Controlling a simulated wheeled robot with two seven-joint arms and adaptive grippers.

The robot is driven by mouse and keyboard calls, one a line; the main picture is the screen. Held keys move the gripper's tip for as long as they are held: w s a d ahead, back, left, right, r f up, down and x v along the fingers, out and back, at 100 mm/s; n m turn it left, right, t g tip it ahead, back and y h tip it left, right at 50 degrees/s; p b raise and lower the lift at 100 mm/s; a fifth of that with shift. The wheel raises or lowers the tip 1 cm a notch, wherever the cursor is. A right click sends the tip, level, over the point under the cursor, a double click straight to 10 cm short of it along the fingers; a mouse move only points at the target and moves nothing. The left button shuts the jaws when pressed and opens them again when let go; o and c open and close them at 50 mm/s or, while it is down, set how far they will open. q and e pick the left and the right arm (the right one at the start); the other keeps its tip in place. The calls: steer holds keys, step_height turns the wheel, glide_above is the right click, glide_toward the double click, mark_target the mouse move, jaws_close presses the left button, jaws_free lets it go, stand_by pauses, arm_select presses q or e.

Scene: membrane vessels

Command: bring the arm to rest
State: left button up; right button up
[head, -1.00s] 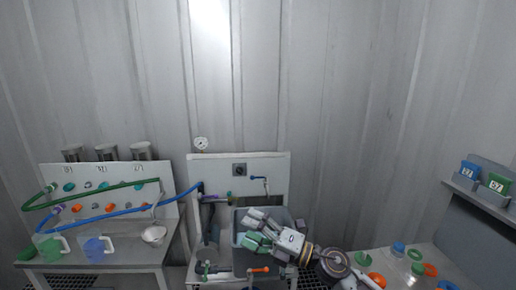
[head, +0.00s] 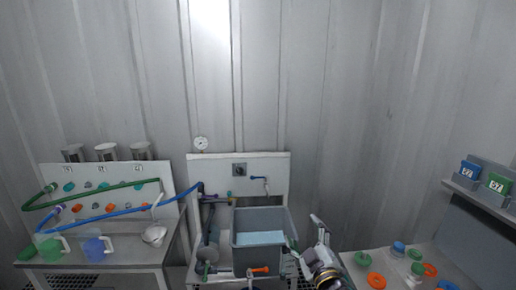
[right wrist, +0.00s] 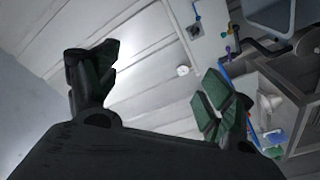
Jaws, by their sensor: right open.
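My right gripper (head: 306,236) is at the lower middle of the head view, just right of the grey tub (head: 262,259) and above the gap between the skid and the right bench. In the right wrist view its two green-padded fingers (right wrist: 160,95) are spread wide with nothing between them. The wall and part of the skid show beyond them. My left gripper does not show in either view.
The skid's white panel (head: 220,170) carries a gauge and a valve. A left bench (head: 110,258) holds jugs, a white bowl and hoses. The right bench (head: 385,262) holds green and orange rings and caps. Blue and green boxes (head: 470,170) stand on a shelf at right.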

steer(key=s+d+f+m+g+h, duration=0.25)
steer(key=s+d+f+g, duration=0.2)
steer(key=f, duration=0.25)
steer(key=s+d+f+m+g+h, duration=0.25)
steer(key=s+f+m, duration=0.2)
steer(key=f, duration=0.25)
steer(key=s+d+f+m+g+y, duration=0.1)
steer(key=s+f+g, duration=0.35)
steer(key=s, duration=0.35)
steer(key=s+f+m+g+y, duration=0.1)
steer(key=s+f+g, duration=0.35)
steer(key=s, duration=0.45)
steer(key=s+f, duration=0.3)
steer(key=f, duration=3.1)
steer(key=s+d+f, duration=0.2)
steer(key=s+f, duration=0.7)
steer(key=s, duration=0.2)
steer(key=s+d+f+g, duration=0.1)
steer(key=s+d+f, duration=0.1)
steer(key=s+f, duration=0.7)
steer(key=shift+s+d+f+n, duration=0.2)
steer(key=shift+s+f+n, duration=0.2)
steer(key=shift+s, duration=0.55)
